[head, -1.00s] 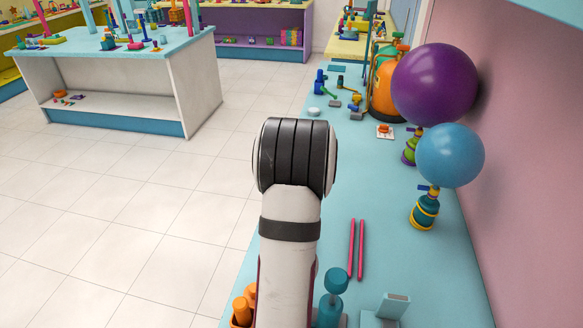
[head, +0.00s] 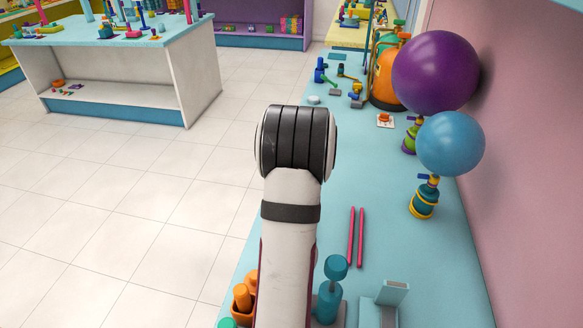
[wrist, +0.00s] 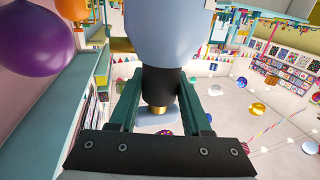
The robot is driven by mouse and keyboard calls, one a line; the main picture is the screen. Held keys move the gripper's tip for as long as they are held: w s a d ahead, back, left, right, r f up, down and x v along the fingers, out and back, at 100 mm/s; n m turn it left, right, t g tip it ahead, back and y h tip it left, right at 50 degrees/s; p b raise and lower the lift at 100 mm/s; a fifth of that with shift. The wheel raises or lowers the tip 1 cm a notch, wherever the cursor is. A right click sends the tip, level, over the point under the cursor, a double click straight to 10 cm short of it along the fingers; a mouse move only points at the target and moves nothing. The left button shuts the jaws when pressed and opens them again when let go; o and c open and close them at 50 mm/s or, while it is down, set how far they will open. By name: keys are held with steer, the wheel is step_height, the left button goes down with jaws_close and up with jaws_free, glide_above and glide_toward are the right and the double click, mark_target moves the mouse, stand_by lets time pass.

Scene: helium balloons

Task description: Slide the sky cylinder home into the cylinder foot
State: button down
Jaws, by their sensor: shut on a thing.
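In the wrist view my gripper (wrist: 161,90) is shut on the sky cylinder (wrist: 168,38), with one dark green finger on each side of its black lower part. The cylinder has a pale blue rounded body, and a brass-coloured piece shows below the black part. A pale blue flat piece shows behind the brass; I cannot tell whether it belongs to the cylinder. In the head view my arm hides the gripper and the cylinder. I cannot make out the cylinder foot for certain in either view.
On the blue counter are two pink rods (head: 356,237), a teal knobbed thing (head: 331,292), a pale blue bracket (head: 394,294) and an orange container (head: 244,299). A purple balloon (head: 437,70) and a blue balloon (head: 450,143) float near the pink wall at right.

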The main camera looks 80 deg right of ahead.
steer(key=shift+f, duration=2.75)
steer(key=shift+c, duration=1.4)
jaws_free()
steer(key=shift+f, duration=0.1)
